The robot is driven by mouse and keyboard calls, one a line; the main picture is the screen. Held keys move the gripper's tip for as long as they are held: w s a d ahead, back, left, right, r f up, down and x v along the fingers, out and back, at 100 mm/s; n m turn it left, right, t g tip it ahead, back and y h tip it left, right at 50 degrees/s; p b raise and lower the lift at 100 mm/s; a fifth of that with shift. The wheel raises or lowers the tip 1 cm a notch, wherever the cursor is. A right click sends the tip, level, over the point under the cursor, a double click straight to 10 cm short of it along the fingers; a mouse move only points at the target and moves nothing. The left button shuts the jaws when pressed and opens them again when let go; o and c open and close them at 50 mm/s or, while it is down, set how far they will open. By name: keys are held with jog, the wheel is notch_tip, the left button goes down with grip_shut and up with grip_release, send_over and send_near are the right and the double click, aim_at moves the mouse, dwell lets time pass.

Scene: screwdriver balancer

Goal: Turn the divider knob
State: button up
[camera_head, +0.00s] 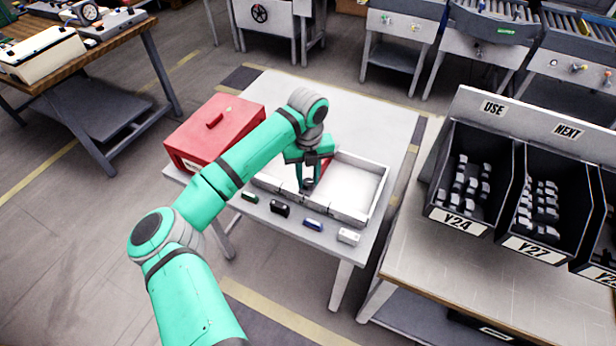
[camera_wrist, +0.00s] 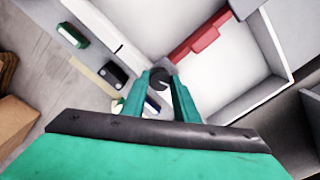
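The divider knob (camera_wrist: 158,77) is a small dark round knob at the front of a white open tray (camera_head: 379,198). It also shows in the head view (camera_head: 308,184), partly hidden by my fingers. A red divider (camera_wrist: 197,38) runs back from near the knob across the tray. My gripper (camera_wrist: 161,82) reaches down with one green finger on each side of the knob. The fingertips sit very close to its sides. I cannot tell whether they press on it.
A red box (camera_head: 214,130) stands left of the tray. Along the table's front edge lie a green item (camera_head: 250,196), a black item (camera_head: 280,208), a blue item (camera_head: 313,224) and a white item (camera_head: 348,236). Black bins (camera_head: 470,180) stand on the right bench.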

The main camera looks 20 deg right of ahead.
jog(key=shift+m, duration=0.5)
jog(key=m, duration=0.4)
jog(key=shift+r+m, duration=0.1)
jog(key=shift+m, duration=0.2)
jog(key=m, duration=0.5)
jog(key=shift+m, duration=0.3)
jog(key=m, duration=1.1)
jog(key=shift+m, duration=0.3)
jog(key=o, duration=1.1)
jog(key=shift+c, duration=0.2)
